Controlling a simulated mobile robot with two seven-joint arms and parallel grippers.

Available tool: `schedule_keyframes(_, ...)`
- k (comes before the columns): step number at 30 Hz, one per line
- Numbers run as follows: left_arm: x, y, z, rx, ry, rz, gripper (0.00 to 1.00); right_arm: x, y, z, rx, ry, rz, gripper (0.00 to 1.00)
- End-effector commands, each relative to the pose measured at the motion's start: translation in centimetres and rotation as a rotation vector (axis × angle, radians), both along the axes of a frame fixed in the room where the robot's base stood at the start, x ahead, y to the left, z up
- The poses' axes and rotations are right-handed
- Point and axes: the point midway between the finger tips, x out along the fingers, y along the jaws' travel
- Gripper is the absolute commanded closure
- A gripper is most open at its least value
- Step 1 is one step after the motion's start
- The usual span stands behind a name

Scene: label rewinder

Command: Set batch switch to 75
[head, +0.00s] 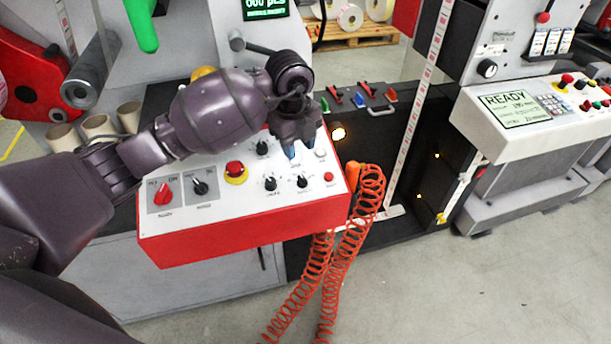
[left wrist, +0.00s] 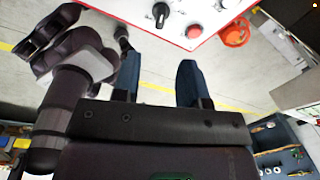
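The red control box (head: 240,242) has a sloped white panel with several knobs. Their labels are too small to read, so I cannot tell which is the batch switch. Black knobs sit at the panel's right, one (head: 270,183) left of another (head: 302,181); a further black knob (head: 262,147) is higher up. A black knob (left wrist: 160,12) shows at the top of the left wrist view. My left gripper (head: 300,152) is over the panel's upper right, its blue-tipped fingers apart and empty. In the left wrist view another of my arms (left wrist: 70,95) shows; its fingers are unclear.
A red selector (head: 162,192), a grey-plated selector (head: 202,187) and a red emergency stop (head: 235,170) share the panel. A red button (head: 329,176) is at its right edge. A coiled orange hose (head: 330,262) hangs at the box's right. The floor in front is clear.

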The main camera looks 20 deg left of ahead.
Motion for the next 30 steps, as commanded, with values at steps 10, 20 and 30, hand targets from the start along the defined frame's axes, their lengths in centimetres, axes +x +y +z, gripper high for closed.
schedule_keyframes(10, 0.2, -0.3, -4.7, -0.004, 0.007, 0.004, 0.61, 0.7, 0.1, -0.3, 0.000, -0.010, 0.005, 0.19)
schedule_keyframes(20, 0.6, -0.6, -9.5, -0.004, 0.005, 0.002, 0.61, 0.5, 0.1, -0.9, -0.002, 0.000, 0.006, 0.19)
schedule_keyframes(30, 0.8, -0.6, -10.7, -0.005, 0.001, 0.002, 0.61, 0.5, 0.1, -1.0, -0.004, 0.001, 0.009, 0.19)
